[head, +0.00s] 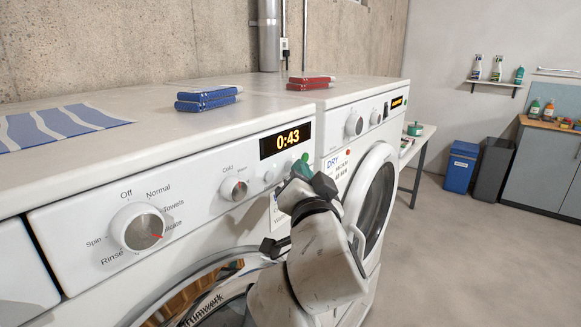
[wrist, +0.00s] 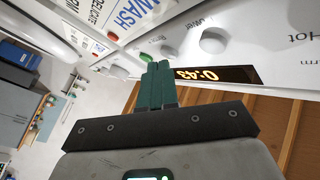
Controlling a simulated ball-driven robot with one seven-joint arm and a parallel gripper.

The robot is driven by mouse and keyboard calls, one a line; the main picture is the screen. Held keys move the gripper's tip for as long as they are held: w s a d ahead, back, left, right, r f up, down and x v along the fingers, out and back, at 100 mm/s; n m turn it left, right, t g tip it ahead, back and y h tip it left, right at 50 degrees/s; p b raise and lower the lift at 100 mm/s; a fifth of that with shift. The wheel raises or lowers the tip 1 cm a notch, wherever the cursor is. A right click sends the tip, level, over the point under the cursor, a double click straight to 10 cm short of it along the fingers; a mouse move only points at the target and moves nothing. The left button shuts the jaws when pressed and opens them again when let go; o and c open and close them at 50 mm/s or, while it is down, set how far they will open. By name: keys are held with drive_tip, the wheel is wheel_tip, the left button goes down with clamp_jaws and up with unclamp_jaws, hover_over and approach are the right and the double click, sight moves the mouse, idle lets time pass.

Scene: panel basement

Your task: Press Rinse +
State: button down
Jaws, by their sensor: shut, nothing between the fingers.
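The white washer's control panel (head: 190,190) carries a lit 0:43 display (head: 286,139), a large dial (head: 140,228) with a "Rinse" mark, and a smaller knob (head: 234,188). Small buttons sit right of that knob, partly behind my gripper; I cannot read a "Rinse +" label on any. In the wrist view, a white button (wrist: 168,51), a green button (wrist: 145,57) and a round red piece (wrist: 118,58) show just beyond my teal fingertips. My gripper (head: 302,166) is shut and empty, close in front of the panel's right end. I cannot tell whether it touches a button.
The washer's round door stands below, partly hidden by my arm. A dryer (head: 345,128) with a DRY sign (head: 338,166) stands to the right. Blue (head: 207,98) and red (head: 311,83) folded cloths and a striped cloth (head: 60,126) lie on top. Open floor extends right.

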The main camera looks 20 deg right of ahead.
drive_tip(key=shift+s+d, duration=0.25)
drive_tip(key=shift+s, duration=0.1)
drive_tip(key=shift+s, duration=0.1)
drive_tip(key=shift+s+d+p, duration=0.45)
drive_tip(key=shift+s+d, duration=0.45)
drive_tip(key=shift+s, duration=0.3)
drive_tip(key=shift+s+d+p, duration=0.4)
drive_tip(key=shift+s+d, duration=0.5)
drive_tip(key=shift+s, duration=0.25)
